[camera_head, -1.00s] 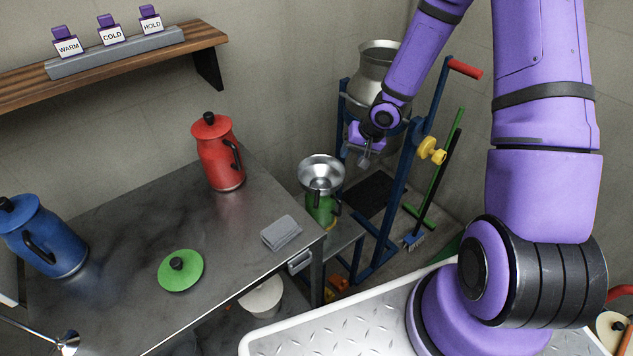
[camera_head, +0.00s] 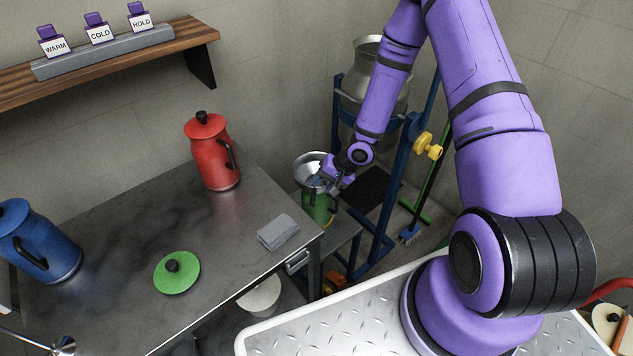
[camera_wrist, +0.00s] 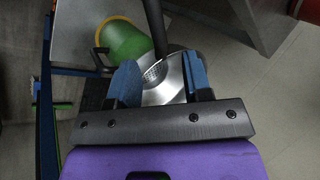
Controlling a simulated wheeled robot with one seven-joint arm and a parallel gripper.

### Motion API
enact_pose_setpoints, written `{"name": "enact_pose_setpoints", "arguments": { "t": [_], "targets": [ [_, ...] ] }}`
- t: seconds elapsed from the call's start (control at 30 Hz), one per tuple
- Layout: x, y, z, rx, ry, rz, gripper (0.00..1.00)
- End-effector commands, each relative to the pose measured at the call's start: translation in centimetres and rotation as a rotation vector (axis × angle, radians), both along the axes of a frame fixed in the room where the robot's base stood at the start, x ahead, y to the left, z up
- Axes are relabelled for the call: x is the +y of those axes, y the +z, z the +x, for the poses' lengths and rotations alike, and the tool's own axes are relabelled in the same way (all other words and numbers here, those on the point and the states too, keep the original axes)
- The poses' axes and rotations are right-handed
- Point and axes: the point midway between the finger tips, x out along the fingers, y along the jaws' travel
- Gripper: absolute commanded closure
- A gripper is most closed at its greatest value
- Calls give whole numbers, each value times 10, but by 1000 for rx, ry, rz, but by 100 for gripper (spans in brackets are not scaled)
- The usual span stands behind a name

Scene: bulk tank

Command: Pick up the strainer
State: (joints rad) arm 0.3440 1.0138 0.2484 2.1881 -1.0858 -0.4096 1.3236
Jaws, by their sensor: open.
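The strainer (camera_head: 307,166) is a shiny metal bowl at the top of a green container (camera_head: 317,207) on a low stand beside the steel table. In the wrist view the strainer (camera_wrist: 163,78) shows its perforated middle and a dark handle (camera_wrist: 155,27). The green container also shows in the wrist view (camera_wrist: 126,42). My gripper (camera_head: 332,184) is at the strainer's right side, partly covering it. In the wrist view its two blue-padded fingers (camera_wrist: 160,84) are apart, with part of the strainer visible between them. I cannot tell whether they touch it.
A blue frame (camera_head: 393,195) holding a metal can (camera_head: 364,70) stands close behind my gripper. The steel table (camera_head: 110,240) holds a red jug (camera_head: 212,155), a blue jug (camera_head: 38,245), a green lid (camera_head: 177,275) and a grey cloth (camera_head: 278,232).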

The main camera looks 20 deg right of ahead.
Motion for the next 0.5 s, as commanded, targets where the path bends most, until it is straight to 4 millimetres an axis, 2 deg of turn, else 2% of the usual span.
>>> {"name": "enact_pose_setpoints", "arguments": {
  "t": [0.17,0.5],
  "targets": [
    [5,-8,3,-1,2,-1,55],
    [24,-40,14,0,3,-1,55]
  ]
}}
